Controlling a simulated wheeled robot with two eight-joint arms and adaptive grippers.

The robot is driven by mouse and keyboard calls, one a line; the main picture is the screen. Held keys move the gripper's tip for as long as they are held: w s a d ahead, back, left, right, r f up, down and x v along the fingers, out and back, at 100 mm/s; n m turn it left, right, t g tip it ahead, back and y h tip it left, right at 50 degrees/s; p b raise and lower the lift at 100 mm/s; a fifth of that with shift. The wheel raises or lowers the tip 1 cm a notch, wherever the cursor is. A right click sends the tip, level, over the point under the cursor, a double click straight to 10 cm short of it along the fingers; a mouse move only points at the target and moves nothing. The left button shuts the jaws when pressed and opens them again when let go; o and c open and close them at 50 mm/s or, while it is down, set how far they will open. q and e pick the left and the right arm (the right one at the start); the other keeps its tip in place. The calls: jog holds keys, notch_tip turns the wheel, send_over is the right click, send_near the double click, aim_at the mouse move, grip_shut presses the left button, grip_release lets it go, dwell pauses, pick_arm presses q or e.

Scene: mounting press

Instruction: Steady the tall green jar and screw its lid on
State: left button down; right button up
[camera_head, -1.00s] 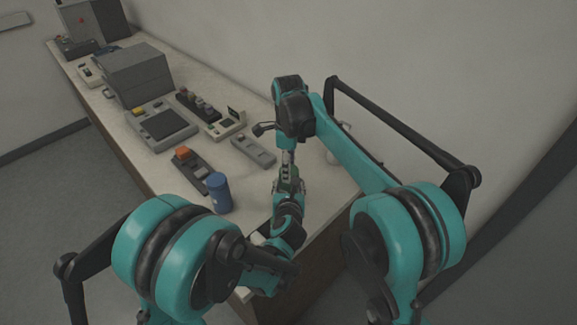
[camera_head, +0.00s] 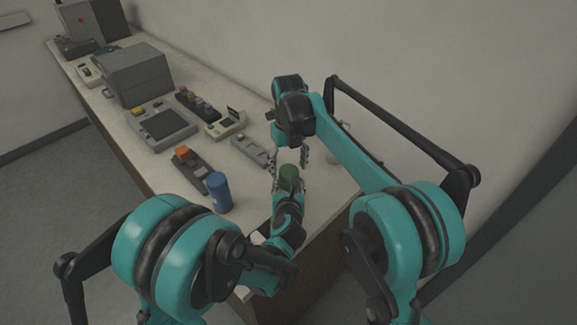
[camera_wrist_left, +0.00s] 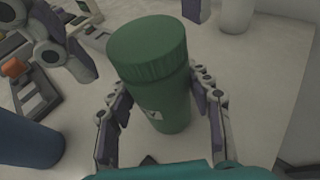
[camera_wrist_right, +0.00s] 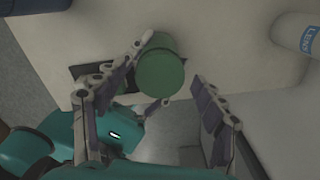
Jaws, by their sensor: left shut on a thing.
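The tall green jar (camera_wrist_left: 162,105) stands upright on the bench in the left wrist view, with its ribbed green lid (camera_wrist_left: 147,38) on top. I cannot tell how tight the lid is. My left gripper (camera_wrist_left: 165,102) is shut on the jar's body, one finger on each side. In the head view the lid (camera_head: 289,173) shows just below my right gripper (camera_head: 289,163). The right gripper is open, its fingers spread wide apart around the lid and clear of it. In the right wrist view the lid (camera_wrist_right: 160,73) sits between the spread fingers.
A blue jar (camera_head: 218,192) stands left of the green jar. A box with an orange button (camera_head: 183,153) and several grey devices line the bench further back. A white bottle (camera_wrist_right: 298,34) with a blue label stands near the wall side. The bench's front edge is close.

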jog(key=shift+r, duration=2.25)
jog(key=shift+c, duration=0.4)
